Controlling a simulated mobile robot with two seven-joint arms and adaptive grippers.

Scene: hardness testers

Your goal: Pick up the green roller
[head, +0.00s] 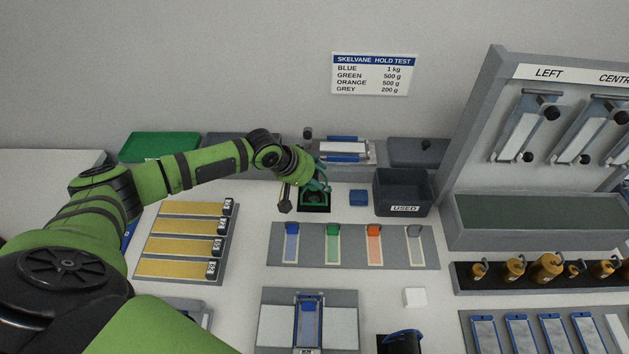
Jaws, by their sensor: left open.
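The green roller (318,198) is at the back middle of the bench, on a small black mat (315,209). My left arm reaches in from the left and covers part of it, so its full shape is hidden. My left gripper (304,195) is open at the roller, with one dark finger to the left of it. The other finger is hard to make out against the green parts. I cannot tell whether the fingers touch the roller. My right gripper is not in view.
A blue block (358,198) and a dark bin marked USED (403,208) stand to the right. A grey plate with coloured strips (354,258) lies in front. A tray of yellow strips (184,253) is at left. A tall grey rack (488,120) stands at right.

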